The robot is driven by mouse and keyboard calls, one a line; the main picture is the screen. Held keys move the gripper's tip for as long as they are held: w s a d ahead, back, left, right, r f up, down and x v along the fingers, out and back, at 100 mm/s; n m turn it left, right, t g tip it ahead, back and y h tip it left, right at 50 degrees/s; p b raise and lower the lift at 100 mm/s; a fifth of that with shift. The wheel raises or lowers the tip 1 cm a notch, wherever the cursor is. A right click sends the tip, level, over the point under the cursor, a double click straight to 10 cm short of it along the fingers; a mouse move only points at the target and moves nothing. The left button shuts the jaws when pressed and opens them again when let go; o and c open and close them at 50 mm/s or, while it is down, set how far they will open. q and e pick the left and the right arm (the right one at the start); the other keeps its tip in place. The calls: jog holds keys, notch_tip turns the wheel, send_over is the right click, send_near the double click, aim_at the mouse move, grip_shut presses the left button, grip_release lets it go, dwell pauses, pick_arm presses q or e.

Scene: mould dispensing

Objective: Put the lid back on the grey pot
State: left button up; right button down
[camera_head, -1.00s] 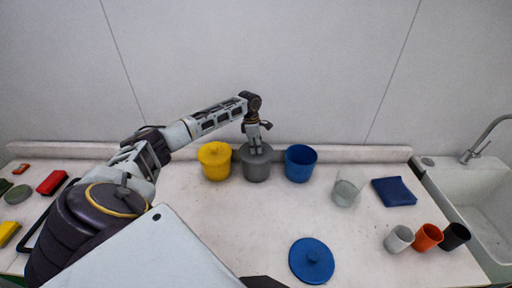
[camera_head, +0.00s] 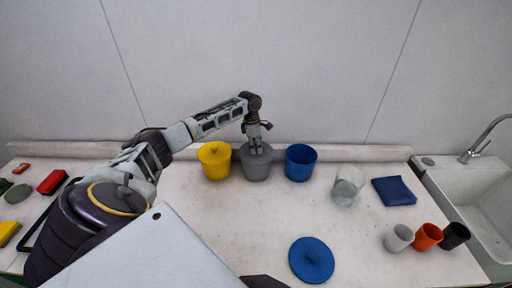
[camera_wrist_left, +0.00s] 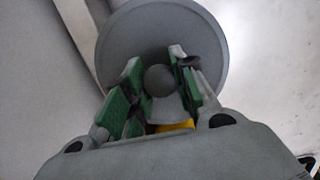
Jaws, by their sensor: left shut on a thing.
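The grey pot (camera_head: 257,170) stands at the back of the counter between a yellow pot and a blue pot. My left gripper (camera_head: 256,150) points down at the top of the grey pot. In the left wrist view its green-padded fingers (camera_wrist_left: 158,92) are shut on the round knob of the grey lid (camera_wrist_left: 205,50). The lid is at the pot's mouth; I cannot tell whether it sits fully on the rim. My right gripper is not in view.
The yellow pot (camera_head: 214,166) has its lid on; the blue pot (camera_head: 300,166) is open. A blue lid (camera_head: 311,262) lies at the front. A glass (camera_head: 346,188), a blue cloth (camera_head: 394,191) and several cups stand right, beside the sink (camera_head: 470,200). The middle counter is clear.

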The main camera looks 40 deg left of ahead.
pick_arm(q)
jog(key=o, duration=1.1)
jog(key=shift+o, duration=0.4)
jog(key=o, duration=0.4)
jog(key=shift+r, duration=0.2)
jog(key=shift+r, duration=3.3)
jog(key=shift+c, duration=0.3)
